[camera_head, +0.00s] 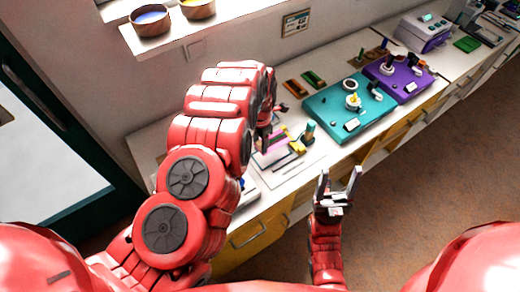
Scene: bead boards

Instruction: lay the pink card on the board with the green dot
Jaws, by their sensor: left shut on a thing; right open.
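My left gripper (264,137) is shut at the pink card (277,141), low over the left part of the counter; my red arm hides part of this spot. White sheets and cards lie just below it. A teal board (322,108) lies to the right, with a white ring, pegs and small blocks on it. A purple board (412,89) lies farther right, also with a ring and small parts. I cannot make out a green dot on either board. My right gripper (338,187) is open and empty, in front of the counter's edge.
A block with a green-topped peg (308,132) stands between the cards and the teal board. Two small trays (314,78) lie near the wall. A purple-and-white machine (424,32) stands at the far right. Two bowls (152,20) sit on a shelf above.

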